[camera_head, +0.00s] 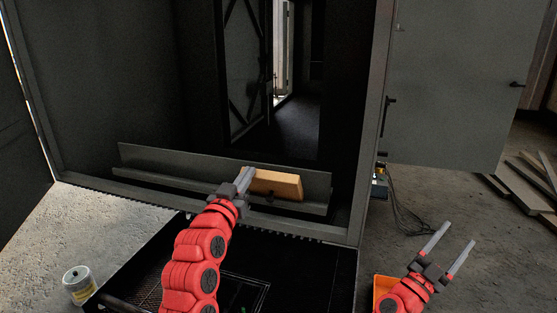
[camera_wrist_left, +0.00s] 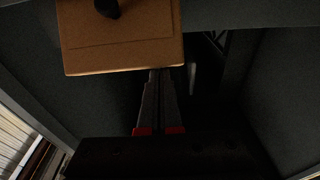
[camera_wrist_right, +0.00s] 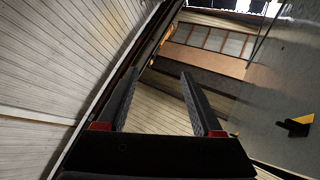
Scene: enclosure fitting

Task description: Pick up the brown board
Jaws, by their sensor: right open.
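The brown board (camera_head: 277,184), a tan block-like panel with a small dark handle on its face, sits on the grey ledge (camera_head: 150,160) at the enclosure's opening. It fills the top of the left wrist view (camera_wrist_left: 120,40), handle at the upper edge. My left gripper (camera_head: 246,175) is at the board's left end, its fingers drawn close together. In the left wrist view the fingertips meet the board's lower edge near its right corner; whether they touch it I cannot tell. My right gripper (camera_head: 458,240) is open and empty at the lower right, far from the board.
The dark enclosure frame (camera_head: 365,130) surrounds the ledge, with an open grey door (camera_head: 450,85) at right. A can (camera_head: 79,284) stands on the floor at left. An orange container (camera_head: 384,286) is by my right arm. Planks (camera_head: 520,190) lie at far right.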

